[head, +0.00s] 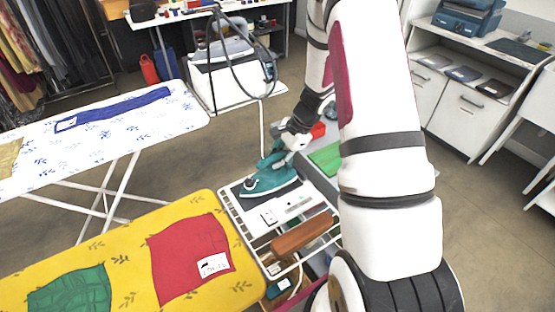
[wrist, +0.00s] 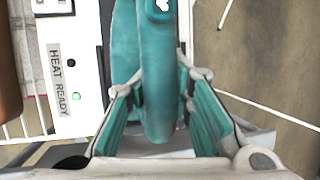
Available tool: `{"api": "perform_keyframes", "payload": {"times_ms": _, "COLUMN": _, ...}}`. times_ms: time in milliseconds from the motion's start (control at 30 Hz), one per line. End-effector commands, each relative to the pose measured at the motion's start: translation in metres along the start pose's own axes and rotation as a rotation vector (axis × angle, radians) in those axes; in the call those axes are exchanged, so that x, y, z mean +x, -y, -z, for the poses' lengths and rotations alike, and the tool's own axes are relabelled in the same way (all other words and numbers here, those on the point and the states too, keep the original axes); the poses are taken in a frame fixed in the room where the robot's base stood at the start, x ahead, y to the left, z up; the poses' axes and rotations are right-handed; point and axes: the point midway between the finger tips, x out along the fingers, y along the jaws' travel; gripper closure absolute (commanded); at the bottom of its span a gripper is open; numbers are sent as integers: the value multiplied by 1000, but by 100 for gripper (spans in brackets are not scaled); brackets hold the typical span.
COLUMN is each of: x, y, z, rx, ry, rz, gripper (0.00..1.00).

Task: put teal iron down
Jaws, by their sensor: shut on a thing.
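The teal iron (head: 268,182) is at the dark pad on the white wire rack beside the yellow ironing board, its point toward the left. Whether its sole touches the pad I cannot tell. My gripper (head: 285,146) is at the iron's rear, and my arm hides part of that area. In the wrist view the iron's teal handle (wrist: 158,95) stands between the two fingers of my gripper (wrist: 160,110), which is shut on it. The white wire rack (head: 226,204) also carries a white panel (wrist: 68,75) labelled "HEAT READY".
The yellow ironing board (head: 130,240) holds a red cloth (head: 188,260) and a green cloth (head: 70,293). A white patterned ironing board (head: 110,130) stands behind. A brown block (head: 302,234) lies on the rack's near part. A grey iron (head: 225,50) sits on a white unit at the back.

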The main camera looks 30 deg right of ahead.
Motion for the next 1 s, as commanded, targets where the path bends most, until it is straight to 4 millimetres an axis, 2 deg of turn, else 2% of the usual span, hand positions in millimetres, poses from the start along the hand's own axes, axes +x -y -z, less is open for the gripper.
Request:
{"api": "perform_keyframes", "payload": {"times_ms": 300, "x": 3, "y": 0, "z": 1, "rx": 0, "ry": 0, "rz": 1, "gripper": 100}}
{"api": "perform_keyframes", "payload": {"times_ms": 333, "x": 3, "y": 0, "z": 1, "rx": 0, "ry": 0, "rz": 0, "gripper": 78}}
{"api": "perform_keyframes", "payload": {"times_ms": 400, "x": 2, "y": 0, "z": 1, "rx": 0, "ry": 0, "rz": 0, "gripper": 62}}
{"api": "perform_keyframes", "payload": {"times_ms": 433, "x": 2, "y": 0, "z": 1, "rx": 0, "ry": 0, "rz": 0, "gripper": 58}}
{"api": "perform_keyframes", "payload": {"times_ms": 800, "x": -1, "y": 0, "z": 0, "rx": -1, "ry": 0, "rz": 1, "gripper": 58}}
{"api": "perform_keyframes", "payload": {"times_ms": 867, "x": -6, "y": 1, "z": 0, "rx": 0, "ry": -1, "rz": 3, "gripper": 58}}
{"api": "perform_keyframes", "payload": {"times_ms": 1000, "x": -28, "y": 2, "z": 0, "rx": -1, "ry": -2, "rz": 5, "gripper": 58}}
